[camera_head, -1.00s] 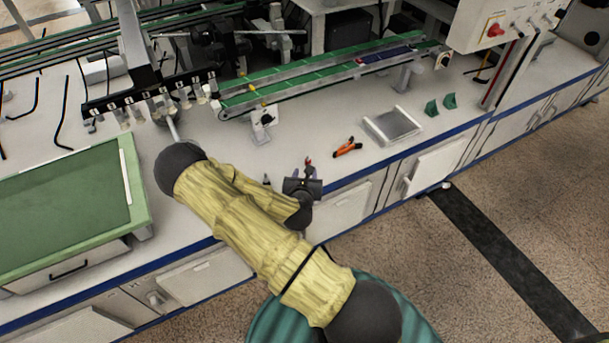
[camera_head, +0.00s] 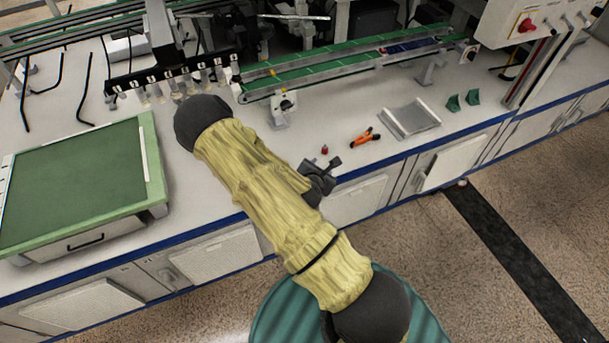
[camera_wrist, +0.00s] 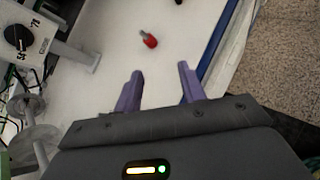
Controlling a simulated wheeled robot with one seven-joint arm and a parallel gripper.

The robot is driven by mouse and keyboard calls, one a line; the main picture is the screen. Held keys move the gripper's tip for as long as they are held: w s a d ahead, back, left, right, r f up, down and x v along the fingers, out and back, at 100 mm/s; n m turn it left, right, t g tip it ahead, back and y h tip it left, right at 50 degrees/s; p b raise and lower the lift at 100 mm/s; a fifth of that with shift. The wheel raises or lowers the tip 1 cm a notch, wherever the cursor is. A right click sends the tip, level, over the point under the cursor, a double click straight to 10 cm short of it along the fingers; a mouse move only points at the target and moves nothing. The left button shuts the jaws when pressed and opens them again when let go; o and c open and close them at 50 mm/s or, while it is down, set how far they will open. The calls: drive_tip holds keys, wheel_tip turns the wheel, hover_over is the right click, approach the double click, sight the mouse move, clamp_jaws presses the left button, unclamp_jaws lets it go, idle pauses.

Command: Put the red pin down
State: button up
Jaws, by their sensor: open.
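The red pin (camera_head: 324,150) is on the white bench top, near the front edge. It also shows in the wrist view (camera_wrist: 149,41), with a red body and a grey-green end. I cannot tell for sure whether it is upright or lying. My gripper (camera_wrist: 160,70) is open and empty, its two purple fingers apart. The pin is beyond the fingertips, with a gap between. In the head view my gripper (camera_head: 321,166) is at the bench's front edge, just nearer than the pin.
Orange-handled pliers (camera_head: 364,137) lie right of the pin, and a grey metal tray (camera_head: 410,119) is further right. A green conveyor (camera_head: 345,66) runs behind. A green mat (camera_head: 75,185) covers the left. Bench around the pin is clear.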

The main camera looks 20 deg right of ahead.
drive_tip(key=s+a+r+m+g+y, duration=0.3)
drive_tip(key=s+a+r+m, duration=0.3)
drive_tip(key=r+m, duration=0.4)
drive_tip(key=s+a+r+m+g+y, duration=0.3)
drive_tip(key=s+a+r+m, duration=0.3)
drive_tip(key=m, duration=0.8)
drive_tip(key=s+r+y, duration=0.1)
drive_tip(key=s+r, duration=0.2)
drive_tip(key=r, duration=0.1)
drive_tip(key=shift+s+a+r+g, duration=0.2)
drive_tip(key=shift+s+a+g, duration=0.05)
drive_tip(key=shift+s+g, duration=0.05)
drive_tip(key=shift+c, duration=0.4)
